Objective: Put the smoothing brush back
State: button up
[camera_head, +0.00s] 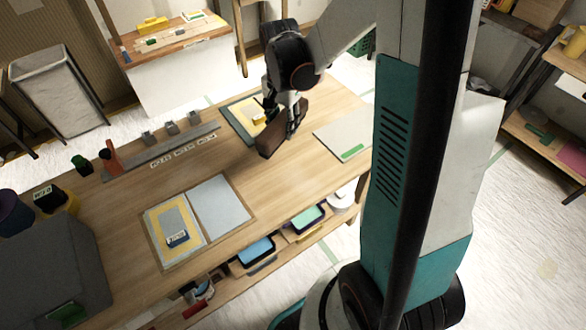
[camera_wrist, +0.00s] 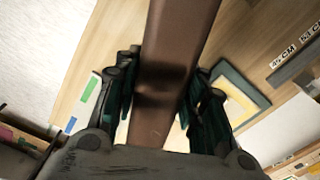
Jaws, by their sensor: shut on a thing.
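My gripper (camera_head: 289,108) is over the far part of the wooden table, its fingers pointing down. It is shut on a long dark brown thing (camera_head: 272,140), which looks like the smoothing brush. In the wrist view the brown brush (camera_wrist: 165,75) runs lengthwise between the two fingers (camera_wrist: 160,98), and both press on its sides. Whether its lower edge touches the table is unclear. A dark green-edged tray (camera_head: 235,115) with a yellow item lies just behind and left of the brush; it also shows in the wrist view (camera_wrist: 226,72).
The wooden table (camera_head: 120,215) also holds a grey rack (camera_head: 160,152) with labels, a yellow-and-grey sample board (camera_head: 173,232) and a pale board with a green strip (camera_head: 340,130). A dark grey box (camera_head: 50,265) stands at the near left. Bare tabletop lies around the brush's near side.

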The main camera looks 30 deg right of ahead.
jog(key=d+r+m, duration=0.1)
jog(key=s+d+r+m, duration=0.1)
jog(key=shift+d+r+m+p, duration=0.15)
jog(key=shift+d+m+p, duration=0.15)
jog(key=shift+d+m, duration=0.1)
jog(key=shift+s+d+r+m, duration=0.15)
jog(key=shift+r+m, duration=0.1)
jog(key=shift+m, duration=0.25)
notch_tip(320, 180, down, 20)
jog(key=b, duration=0.7)
jog(key=shift+r, duration=0.2)
jog(key=shift+f, duration=0.15)
